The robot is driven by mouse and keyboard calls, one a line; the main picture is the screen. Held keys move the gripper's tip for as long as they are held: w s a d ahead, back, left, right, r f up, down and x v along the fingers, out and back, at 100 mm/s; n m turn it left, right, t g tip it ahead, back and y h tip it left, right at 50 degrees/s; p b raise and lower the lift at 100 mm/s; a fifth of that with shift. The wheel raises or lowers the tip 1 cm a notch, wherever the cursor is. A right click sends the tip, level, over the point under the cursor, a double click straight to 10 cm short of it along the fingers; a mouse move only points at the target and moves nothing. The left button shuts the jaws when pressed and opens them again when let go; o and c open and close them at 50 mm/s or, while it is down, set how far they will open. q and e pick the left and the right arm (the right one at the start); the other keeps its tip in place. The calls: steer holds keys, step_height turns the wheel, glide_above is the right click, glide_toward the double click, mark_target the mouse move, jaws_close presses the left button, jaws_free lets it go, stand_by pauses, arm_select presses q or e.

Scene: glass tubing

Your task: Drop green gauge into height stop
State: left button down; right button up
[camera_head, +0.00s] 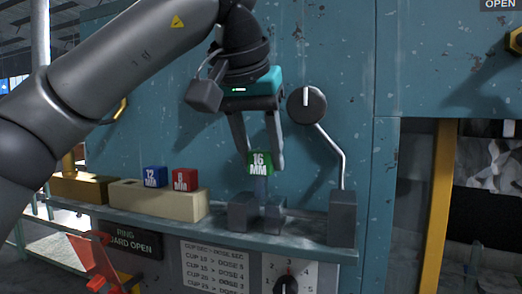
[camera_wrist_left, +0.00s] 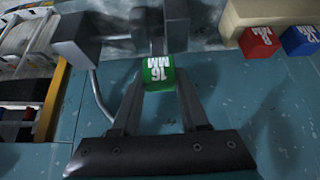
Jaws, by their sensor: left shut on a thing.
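The green gauge (camera_head: 260,163), marked 16 MM, is between the fingers of my left gripper (camera_head: 262,160), which is shut on it. It also shows in the left wrist view (camera_wrist_left: 158,74), held between the fingertips (camera_wrist_left: 158,85). In the head view a narrow grey-blue piece shows directly below the green block. The grey blocks on the ledge (camera_head: 243,212), likely the height stop, stand just below the gauge. Whether the gauge's lower end touches them I cannot tell. My right gripper is not in view.
A blue gauge (camera_head: 155,177) and a red gauge (camera_head: 185,180) sit in the beige rack (camera_head: 160,203) on the left of the ledge. A taller grey block (camera_head: 342,218) stands at right, with a bent rod rising to a round knob (camera_head: 307,105) on the teal wall.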

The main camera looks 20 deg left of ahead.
mark_target(258, 165)
arm_select(q)
steer(key=shift+f+b, duration=1.05)
steer(key=shift+f, duration=0.75)
steer(key=shift+c, duration=1.7)
jaws_free()
steer(key=p+v, duration=0.2)
steer(key=v, duration=1.3)
steer(key=shift+r, duration=0.15)
